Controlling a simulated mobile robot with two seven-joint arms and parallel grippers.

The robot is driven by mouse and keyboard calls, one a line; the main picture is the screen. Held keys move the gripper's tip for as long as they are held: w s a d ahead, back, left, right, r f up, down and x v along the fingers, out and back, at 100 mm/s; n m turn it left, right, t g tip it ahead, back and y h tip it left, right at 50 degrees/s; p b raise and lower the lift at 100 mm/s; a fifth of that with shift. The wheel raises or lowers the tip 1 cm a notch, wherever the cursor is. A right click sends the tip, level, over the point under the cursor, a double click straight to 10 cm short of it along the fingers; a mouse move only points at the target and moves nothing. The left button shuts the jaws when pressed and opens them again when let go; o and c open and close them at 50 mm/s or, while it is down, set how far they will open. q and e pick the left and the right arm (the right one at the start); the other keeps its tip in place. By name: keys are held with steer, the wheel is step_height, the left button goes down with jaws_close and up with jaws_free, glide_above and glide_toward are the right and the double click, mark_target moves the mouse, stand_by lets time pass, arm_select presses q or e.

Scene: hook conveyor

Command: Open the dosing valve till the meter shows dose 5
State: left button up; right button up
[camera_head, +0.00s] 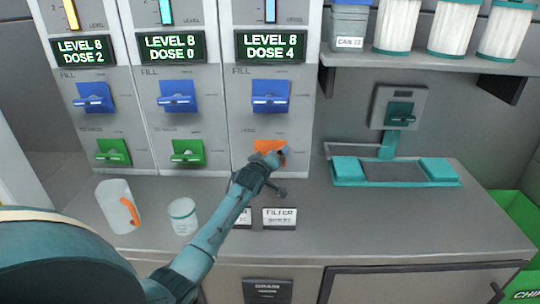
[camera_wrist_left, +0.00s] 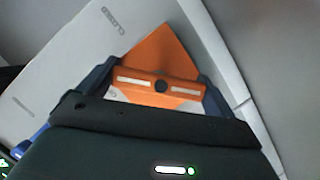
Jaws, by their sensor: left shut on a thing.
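The orange dosing valve handle (camera_head: 267,146) is on the right-hand dispenser column, below a blue fill handle (camera_head: 270,95). The meter (camera_head: 271,47) above them reads LEVEL 8, DOSE 4. My left gripper (camera_head: 272,158) is at the orange handle, partly covering it. In the left wrist view the orange handle (camera_wrist_left: 160,52) sits between the two fingers of the left gripper (camera_wrist_left: 158,88), which is shut on it. The handle looks tilted relative to the panel, and the word CLOSED shows beside it. My right gripper is out of view.
Two more columns stand left, their meters reading DOSE 2 (camera_head: 83,51) and DOSE 0 (camera_head: 172,47), with green lower handles. A mug (camera_head: 112,206) and a small cup (camera_head: 182,216) stand on the counter left of my arm. A teal scale-like device (camera_head: 346,171) is at right.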

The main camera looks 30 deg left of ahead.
arm_select(q)
steer(key=shift+r+m+g+y+p, duration=0.1)
steer(key=shift+m+g+y+p, duration=0.2)
steer(key=shift+m+p, duration=0.25)
steer(key=shift+m+g+y, duration=0.3)
steer(key=shift+m+y, duration=0.1)
steer(key=shift+m, duration=0.25)
steer(key=shift+m+g+y, duration=0.4)
steer(key=shift+m+y, duration=0.1)
steer(key=shift+m, duration=0.8)
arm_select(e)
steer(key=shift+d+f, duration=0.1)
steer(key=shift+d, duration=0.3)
arm_select(q)
steer(key=shift+y, duration=0.3)
steer(key=o, duration=0.7)
steer(key=shift+g, duration=0.3)
